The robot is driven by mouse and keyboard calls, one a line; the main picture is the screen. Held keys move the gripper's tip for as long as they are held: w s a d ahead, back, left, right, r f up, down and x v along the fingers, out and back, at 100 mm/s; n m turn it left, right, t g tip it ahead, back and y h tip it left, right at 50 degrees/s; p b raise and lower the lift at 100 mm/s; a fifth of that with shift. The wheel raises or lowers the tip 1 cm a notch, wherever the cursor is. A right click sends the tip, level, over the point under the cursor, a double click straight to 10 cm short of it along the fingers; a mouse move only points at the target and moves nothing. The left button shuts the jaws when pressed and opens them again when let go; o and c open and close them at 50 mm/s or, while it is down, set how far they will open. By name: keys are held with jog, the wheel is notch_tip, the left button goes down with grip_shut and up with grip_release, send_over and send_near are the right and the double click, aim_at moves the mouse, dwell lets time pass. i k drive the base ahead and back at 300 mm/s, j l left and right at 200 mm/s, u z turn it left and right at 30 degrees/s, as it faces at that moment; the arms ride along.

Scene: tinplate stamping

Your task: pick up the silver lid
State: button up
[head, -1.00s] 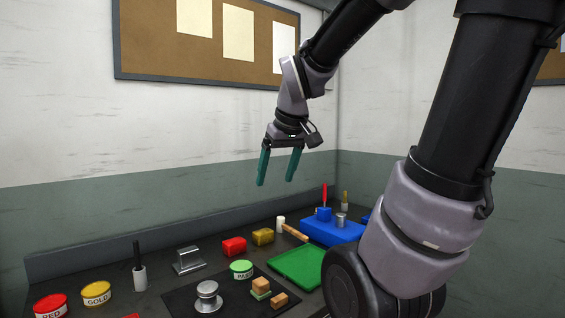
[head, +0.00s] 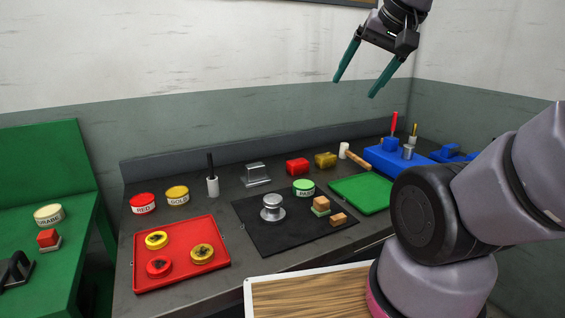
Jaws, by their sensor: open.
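A silver round piece (head: 272,210) with a wide flange and a knob-like top stands on the black mat (head: 254,236) in the middle of the dark table. I cannot tell for certain whether it is the silver lid or has a lid under it. A silver block-shaped piece (head: 256,178) stands farther back, near the wall. My gripper (head: 355,88) is open and empty, with green fingers pointing down. It is high above the back of the table, well apart from the silver pieces.
A red tray (head: 140,275) holds yellow, red and gold round lids. Red (head: 143,206), gold (head: 178,199) and green (head: 303,191) labelled tins stand on the table. A green tray (head: 375,205) and a blue rack (head: 385,160) are at right. A green bench (head: 75,240) is at left.

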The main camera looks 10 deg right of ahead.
aim_at(273, 200)
jog(key=j+z, duration=0.5)
jog(key=z, duration=0.2)
jog(key=k+j+z, duration=0.1)
jog(key=j+z, duration=0.25)
jog(key=l, duration=0.1)
